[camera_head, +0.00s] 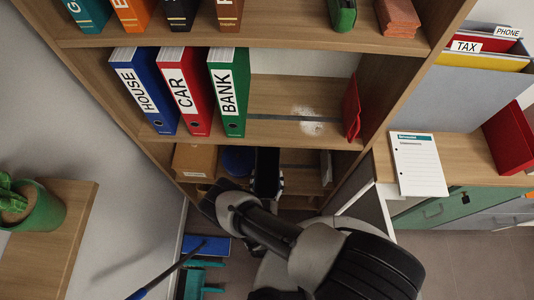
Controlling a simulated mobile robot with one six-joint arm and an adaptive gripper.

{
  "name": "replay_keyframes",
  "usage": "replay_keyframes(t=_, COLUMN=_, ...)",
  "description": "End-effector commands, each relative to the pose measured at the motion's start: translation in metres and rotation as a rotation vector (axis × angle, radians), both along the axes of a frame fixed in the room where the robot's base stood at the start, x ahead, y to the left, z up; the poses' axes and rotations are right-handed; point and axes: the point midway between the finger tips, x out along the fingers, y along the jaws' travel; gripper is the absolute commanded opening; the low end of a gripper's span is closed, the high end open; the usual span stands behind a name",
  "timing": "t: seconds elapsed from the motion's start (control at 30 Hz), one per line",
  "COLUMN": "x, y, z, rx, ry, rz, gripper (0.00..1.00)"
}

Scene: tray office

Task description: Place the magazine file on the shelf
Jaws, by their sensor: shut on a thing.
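My arm reaches from the bottom right toward the bookcase. My gripper (267,186) is at its far end, in front of the lower shelf bay, seen from behind and partly hidden by my arm. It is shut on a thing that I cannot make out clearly. A narrow black upright shape rises there, and I cannot tell whether it is the magazine file or part of my gripper. The middle shelf (275,128) holds blue HOUSE (146,92), red CAR (186,92) and green BANK (229,92) binders at its left. A thin red upright piece (352,107) stands at its right end.
The middle shelf is open between the BANK binder and the red piece, with a white patch (307,121) there. A brown box (193,160) sits below. At right are a notepad (417,164), a red box (509,141) and a grey folder holder (465,92). A potted plant (32,207) stands left.

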Motion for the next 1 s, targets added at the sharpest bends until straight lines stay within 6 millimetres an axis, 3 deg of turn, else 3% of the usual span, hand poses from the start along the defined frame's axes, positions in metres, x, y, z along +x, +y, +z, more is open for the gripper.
replay_keyframes(t=0.2, x=0.056, y=-0.005, z=-0.001, rx=0.004, ry=-0.006, rz=-0.009, gripper=0.40)
replay_keyframes(t=0.4, x=0.099, y=-0.004, z=-0.001, rx=0.004, ry=-0.005, rz=-0.003, gripper=0.40)
replay_keyframes(t=0.6, x=0.112, y=-0.003, z=-0.002, rx=0.001, ry=-0.002, rz=0.001, gripper=0.40)
replay_keyframes(t=0.87, x=0.112, y=-0.003, z=-0.036, rx=0.000, ry=-0.002, rz=0.002, gripper=0.40)
replay_keyframes(t=1.0, x=0.112, y=-0.003, z=-0.035, rx=0.001, ry=-0.003, rz=0.002, gripper=0.40)
